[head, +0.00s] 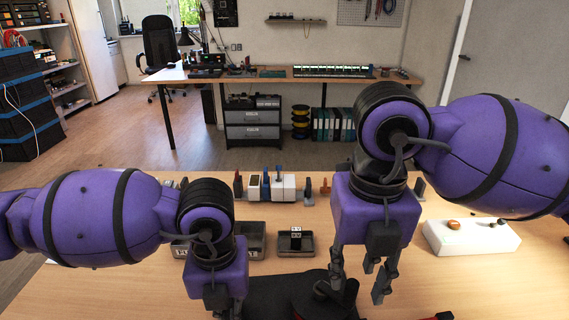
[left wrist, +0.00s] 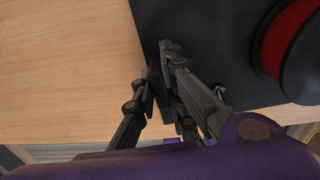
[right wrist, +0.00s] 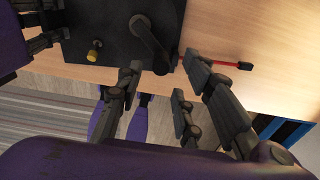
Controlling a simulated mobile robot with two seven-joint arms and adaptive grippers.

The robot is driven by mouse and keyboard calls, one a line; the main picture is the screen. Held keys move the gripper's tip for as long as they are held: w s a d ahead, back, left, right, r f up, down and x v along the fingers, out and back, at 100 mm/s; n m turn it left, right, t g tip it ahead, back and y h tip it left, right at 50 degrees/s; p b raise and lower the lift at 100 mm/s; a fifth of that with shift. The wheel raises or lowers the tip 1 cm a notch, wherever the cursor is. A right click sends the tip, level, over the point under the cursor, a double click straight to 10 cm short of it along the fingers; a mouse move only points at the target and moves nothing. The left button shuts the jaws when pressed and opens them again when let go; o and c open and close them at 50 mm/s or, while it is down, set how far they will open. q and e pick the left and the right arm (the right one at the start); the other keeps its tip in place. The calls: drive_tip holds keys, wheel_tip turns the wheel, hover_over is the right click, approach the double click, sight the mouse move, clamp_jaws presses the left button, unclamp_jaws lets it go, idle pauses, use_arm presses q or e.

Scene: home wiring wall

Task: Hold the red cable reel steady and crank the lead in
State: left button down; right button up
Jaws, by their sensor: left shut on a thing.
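The cable reel (head: 312,298) sits on a black base plate (head: 262,290) at the table's front edge, partly hidden by my right gripper. Its red winding (left wrist: 290,40) shows between black discs in the left wrist view. My left gripper (left wrist: 160,70) is shut on the edge of the base plate; its tips are cut off in the head view. My right gripper (head: 362,280) is open and empty beside the reel. In the right wrist view, the black crank (right wrist: 150,45) points toward the gap between its fingers. The red lead (right wrist: 215,61) extends right from the plate to a dark end.
A yellow knob (right wrist: 95,51) is on the base plate. Behind the reel are a small black tray (head: 296,243) and a larger parts tray (head: 250,245). A white block (head: 470,236) with an orange button lies at right. Bare tabletop surrounds the lead.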

sight(354, 286)
drive_tip(key=shift+f, duration=2.45)
clamp_jaws()
drive_tip(key=shift+d, duration=0.1)
